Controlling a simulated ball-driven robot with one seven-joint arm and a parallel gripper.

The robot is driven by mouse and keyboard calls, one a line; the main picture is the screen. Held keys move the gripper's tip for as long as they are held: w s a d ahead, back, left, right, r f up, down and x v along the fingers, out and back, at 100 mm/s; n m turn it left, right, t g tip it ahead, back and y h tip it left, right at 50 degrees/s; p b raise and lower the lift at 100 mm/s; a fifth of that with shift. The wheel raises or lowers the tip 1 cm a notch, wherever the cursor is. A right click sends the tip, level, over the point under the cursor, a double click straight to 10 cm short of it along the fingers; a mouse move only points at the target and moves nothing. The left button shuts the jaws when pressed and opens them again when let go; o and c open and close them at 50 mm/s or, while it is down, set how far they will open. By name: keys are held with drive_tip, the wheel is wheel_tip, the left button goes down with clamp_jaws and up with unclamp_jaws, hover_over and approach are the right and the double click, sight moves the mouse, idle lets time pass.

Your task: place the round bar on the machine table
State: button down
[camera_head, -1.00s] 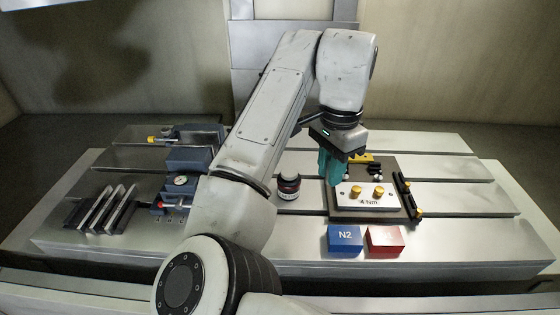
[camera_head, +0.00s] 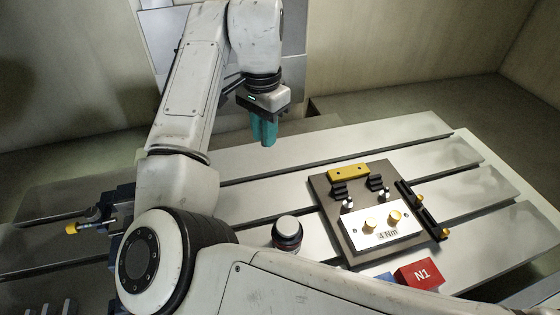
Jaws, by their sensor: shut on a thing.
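The machine table (camera_head: 332,149) is a grey metal surface with long slots, seen at a slant. My gripper (camera_head: 264,141) has teal fingers pointing down. It hangs over the far side of the table, to the left of and behind the dark fixture plate. The fingers are closed together on a thing that they hide almost wholly. No round bar shows clearly anywhere on the table, and I cannot make out the held thing's shape or its lower end.
The fixture plate (camera_head: 334,214) carries a yellow block (camera_head: 348,172), black clamps and a white plate marked 4 Nm (camera_head: 388,236). A dark jar with a pale lid (camera_head: 287,233) stands to its left. A red N1 block (camera_head: 420,274) is in front. The table's back strip is clear.

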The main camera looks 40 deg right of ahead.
drive_tip(key=w+d+f+p, duration=0.1)
drive_tip(key=w+d+f, duration=0.1)
drive_tip(key=d, duration=0.4)
hover_over(289, 154)
drive_tip(key=f, duration=0.3)
drive_tip(key=a+f, duration=0.1)
drive_tip(key=f, duration=0.1)
drive_tip(key=shift+s+p, duration=0.15)
drive_tip(key=shift+p, duration=0.15)
drive_tip(key=shift+d+f+p, duration=0.2)
drive_tip(key=shift+f, duration=0.55)
drive_tip(key=shift+d+f+p, duration=0.15)
drive_tip(key=shift+f, duration=0.6)
drive_tip(key=shift+d+f+p, duration=0.2)
drive_tip(key=shift+f, duration=0.55)
drive_tip(key=shift+f, duration=0.15)
drive_tip(key=c, duration=1)
unclamp_jaws()
wheel_tip(289, 154, up, 12)
drive_tip(key=shift+r+b, duration=0.15)
drive_tip(key=shift+b, duration=0.75)
